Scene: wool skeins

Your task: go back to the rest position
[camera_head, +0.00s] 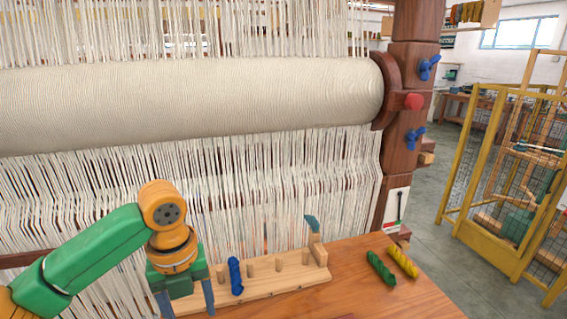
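My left gripper (186,306) hangs down at the lower left, beside the left end of the wooden peg board (290,281). Its two blue-grey fingers are spread apart, with no object visible between them; the fingertips are near or past the bottom edge. A blue skein (235,276) stands on the peg board, just right of the gripper and apart from it. A green skein (381,268) and a yellow skein (403,261) lie side by side on the table at the right. My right gripper is out of view.
The wooden table (380,300) has bare room at its front right. The loom's cloth roll (190,100) and white warp threads (290,185) rise close behind the peg board. A dark wooden loom post (408,130) stands at the right, with a yellow mesh cage (500,215) beyond.

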